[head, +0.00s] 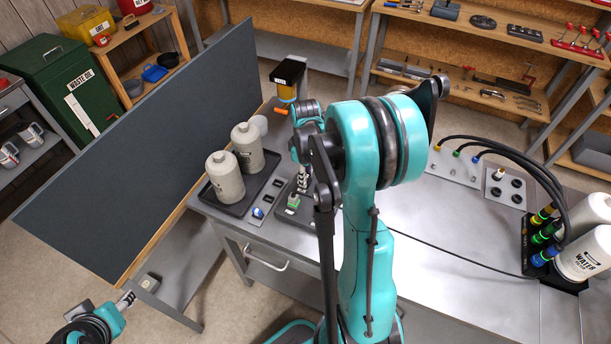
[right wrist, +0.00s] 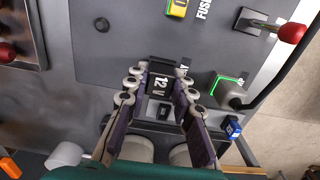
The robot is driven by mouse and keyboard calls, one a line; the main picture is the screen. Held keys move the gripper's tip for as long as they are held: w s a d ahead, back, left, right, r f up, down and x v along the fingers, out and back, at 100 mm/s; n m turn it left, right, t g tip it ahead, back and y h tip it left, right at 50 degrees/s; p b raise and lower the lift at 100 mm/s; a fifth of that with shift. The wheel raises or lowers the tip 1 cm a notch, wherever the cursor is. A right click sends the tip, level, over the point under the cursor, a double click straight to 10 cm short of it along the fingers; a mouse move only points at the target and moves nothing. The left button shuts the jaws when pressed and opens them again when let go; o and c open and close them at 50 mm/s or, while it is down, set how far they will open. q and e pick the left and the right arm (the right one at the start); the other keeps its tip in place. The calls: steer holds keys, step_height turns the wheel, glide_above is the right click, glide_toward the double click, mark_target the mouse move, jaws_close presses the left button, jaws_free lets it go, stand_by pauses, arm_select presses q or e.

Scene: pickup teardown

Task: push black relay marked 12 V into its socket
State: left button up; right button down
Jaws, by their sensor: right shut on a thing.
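The black relay marked 12 V (right wrist: 160,84) is between the fingers of my right gripper (right wrist: 160,92), which is shut on it. The relay is over the dark grey panel (right wrist: 130,45), beside a partly covered white label. Its socket is not clearly visible beneath the relay and fingers, so I cannot tell how deep it sits. In the head view my right gripper (head: 303,181) points down at the panel, partly behind my own arm. My left gripper (head: 126,299) is at the lower left, away from the panel; its jaw opening is unclear.
A connector in a green-edged socket (right wrist: 229,91) and a red-knobbed lever (right wrist: 291,33) are near the right gripper. Two beige bottles (head: 225,177) stand in a black tray (head: 236,207) left of the panel. A large dark board (head: 150,150) leans further left.

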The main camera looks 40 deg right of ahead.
steer(key=shift+s+a+f+b, duration=0.3)
steer(key=shift+a+f+b, duration=0.05)
steer(key=shift+f+b, duration=0.25)
stand_by(0.4)
steer(key=shift+w+d+f, duration=0.2)
steer(key=shift+d+f, duration=0.05)
steer(key=shift+f+b, duration=0.4)
stand_by(0.4)
steer(key=c, duration=0.5)
jaws_free()
steer(key=shift+c, duration=0.2)
steer(key=shift+r, duration=0.1)
steer(key=shift+w+d, duration=0.1)
